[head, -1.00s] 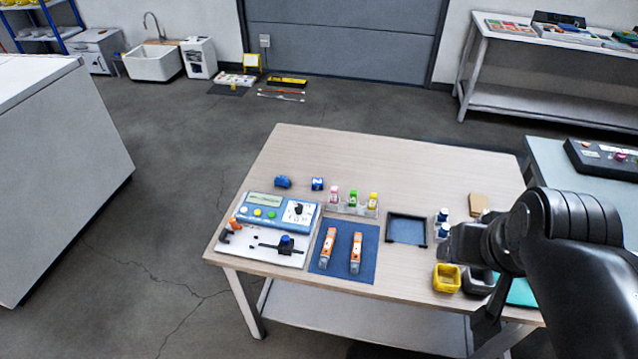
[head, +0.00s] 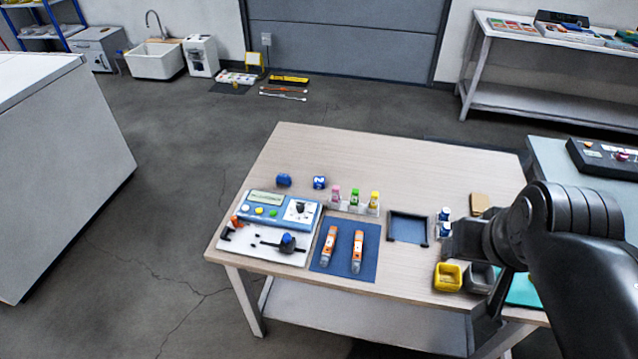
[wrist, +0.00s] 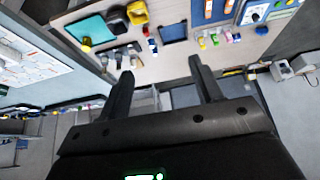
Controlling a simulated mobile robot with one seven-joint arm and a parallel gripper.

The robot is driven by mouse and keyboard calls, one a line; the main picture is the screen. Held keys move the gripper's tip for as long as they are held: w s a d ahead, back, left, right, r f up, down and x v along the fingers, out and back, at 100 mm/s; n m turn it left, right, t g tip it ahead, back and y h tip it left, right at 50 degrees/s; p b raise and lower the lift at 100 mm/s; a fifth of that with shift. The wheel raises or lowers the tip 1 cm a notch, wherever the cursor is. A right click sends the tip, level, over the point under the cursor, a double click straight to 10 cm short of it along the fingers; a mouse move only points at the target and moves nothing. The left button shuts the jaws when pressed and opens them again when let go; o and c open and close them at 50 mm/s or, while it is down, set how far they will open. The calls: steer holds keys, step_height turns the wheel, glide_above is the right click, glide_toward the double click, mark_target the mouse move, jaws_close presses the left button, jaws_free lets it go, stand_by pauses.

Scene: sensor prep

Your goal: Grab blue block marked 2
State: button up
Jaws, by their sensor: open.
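The blue block marked 2 (head: 319,182) sits on the wooden table, left of the small bottle rack, with a white mark on its face. A second blue object (head: 284,180) stands just left of it; its mark is not readable. In the wrist view the marked block seems to be the small blue shape (wrist: 237,37) beside the bottles, too small to read. My gripper (wrist: 161,65) is open and empty, its two dark fingers apart. In the head view my arm is at the right of the table, well away from the block, and the fingers are not clear there.
A rack (head: 352,208) of small coloured bottles stands right of the block. A blue-and-white instrument (head: 276,209) lies in front, beside a blue mat (head: 344,262) with two orange tools. A dark-rimmed tray (head: 408,228) and a yellow bin (head: 448,277) lie nearer my arm. The table's back area is clear.

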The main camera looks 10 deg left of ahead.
steer(key=w+a+r, duration=0.1)
steer(key=w+a, duration=0.1)
steer(key=w, duration=0.5)
steer(key=w+a+r, duration=0.1)
steer(key=w+a, duration=0.2)
steer(key=w, duration=0.5)
steer(key=n+g+y, duration=0.1)
steer(key=n, duration=0.1)
glide_above(319, 180)
steer(key=s, duration=0.2)
steer(key=f, duration=3.1)
steer(key=shift+s+d, duration=0.2)
steer(key=shift+d, duration=0.05)
steer(key=shift+x, duration=3.05)
steer(key=shift+s+f, duration=0.1)
steer(key=shift+s, duration=0.1)
steer(key=shift+c, duration=0.3)
steer(key=c, duration=1)
